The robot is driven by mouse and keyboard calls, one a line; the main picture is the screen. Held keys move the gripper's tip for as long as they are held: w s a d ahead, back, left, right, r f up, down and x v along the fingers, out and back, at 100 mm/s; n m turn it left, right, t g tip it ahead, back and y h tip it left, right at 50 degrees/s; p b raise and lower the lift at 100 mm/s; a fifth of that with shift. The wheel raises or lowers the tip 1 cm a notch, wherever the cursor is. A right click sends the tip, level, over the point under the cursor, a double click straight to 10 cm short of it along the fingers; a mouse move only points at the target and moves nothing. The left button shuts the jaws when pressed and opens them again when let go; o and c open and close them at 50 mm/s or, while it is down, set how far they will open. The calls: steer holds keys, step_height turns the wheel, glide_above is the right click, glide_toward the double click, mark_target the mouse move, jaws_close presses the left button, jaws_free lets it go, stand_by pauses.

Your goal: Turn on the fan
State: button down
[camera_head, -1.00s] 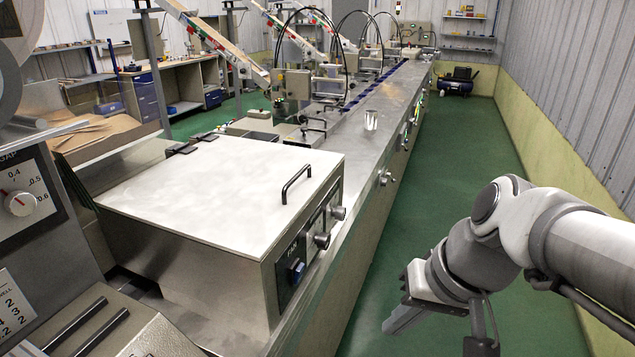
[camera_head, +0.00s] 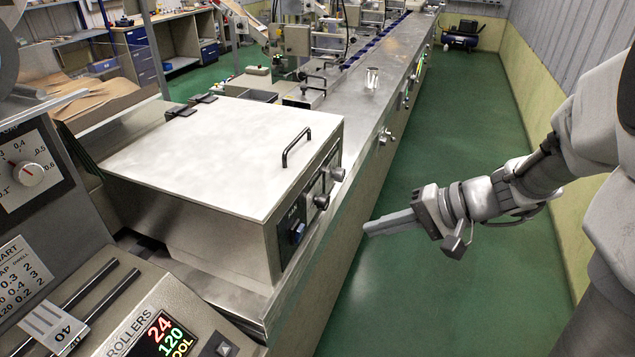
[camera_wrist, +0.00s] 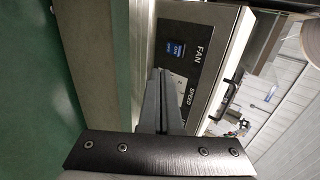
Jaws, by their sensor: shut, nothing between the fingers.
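The fan panel (camera_head: 290,232) is a dark plate on the right-facing front of a steel box (camera_head: 215,160) with a lid and black handle. A blue fan switch (camera_head: 297,233) sits on it, with round knobs (camera_head: 321,201) farther along. In the wrist view the blue switch (camera_wrist: 178,50) shows beside the word FAN, with SPEED lettering nearby. My gripper (camera_head: 368,228) is shut and empty, over the aisle to the right of the box. Its fingers point left toward the panel and stand apart from it. In the wrist view the fingers (camera_wrist: 160,75) overlap the panel's lower part.
The long steel machine bench (camera_head: 375,100) runs away to the back, with knobs on its side and a metal cup (camera_head: 372,78) on top. A roller control panel (camera_head: 165,325) stands at front left. The green floor aisle (camera_head: 440,140) is clear.

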steer(key=shift+w+d, duration=0.1)
steer(key=shift+w, duration=0.05)
steer(key=p, duration=0.1)
glide_toward(302, 233)
steer(key=x, duration=0.5)
steer(key=shift+d+f, duration=0.1)
steer(key=shift+f, duration=0.15)
steer(key=shift+w+a, duration=0.1)
steer(key=shift+a, duration=0.3)
